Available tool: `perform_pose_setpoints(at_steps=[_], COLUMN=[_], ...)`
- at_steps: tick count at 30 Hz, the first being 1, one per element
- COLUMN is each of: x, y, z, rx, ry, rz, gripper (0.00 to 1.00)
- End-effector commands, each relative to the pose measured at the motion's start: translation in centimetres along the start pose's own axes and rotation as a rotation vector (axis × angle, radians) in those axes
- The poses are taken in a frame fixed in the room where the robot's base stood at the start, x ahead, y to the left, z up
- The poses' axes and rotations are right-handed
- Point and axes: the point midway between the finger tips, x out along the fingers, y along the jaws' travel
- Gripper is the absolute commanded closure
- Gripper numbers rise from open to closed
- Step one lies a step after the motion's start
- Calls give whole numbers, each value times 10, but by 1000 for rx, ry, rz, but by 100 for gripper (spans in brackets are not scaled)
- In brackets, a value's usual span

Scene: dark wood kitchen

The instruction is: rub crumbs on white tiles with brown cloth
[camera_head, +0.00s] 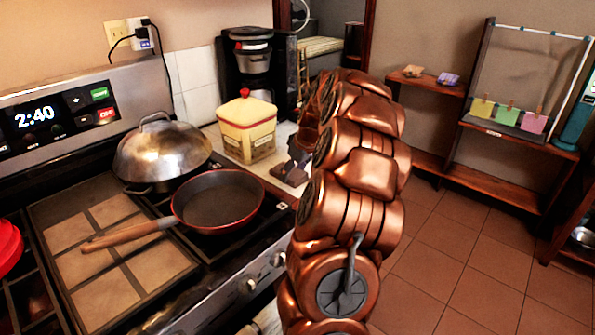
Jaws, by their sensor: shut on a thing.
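My gripper (291,170) is low over the pale counter, just right of the cream canister. My copper-coloured arm hides part of it. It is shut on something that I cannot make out. I cannot clearly pick out the brown cloth. No crumbs can be made out.
A cream canister (247,128) with a red knob stands close left of my gripper, with a coffee maker (252,62) behind. A red-rimmed pan (217,202) and a domed steel lid (162,153) are on the stove. Wooden shelves (505,168) stand right, beyond open tiled floor.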

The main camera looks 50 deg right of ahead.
Motion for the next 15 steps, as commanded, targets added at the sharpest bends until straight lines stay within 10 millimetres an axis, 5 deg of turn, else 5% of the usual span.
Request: perform_pose_setpoints(at_steps=[15], x=[0], y=[-24], z=[0], rx=[-2], ry=[-1], rz=[0], gripper=[61])
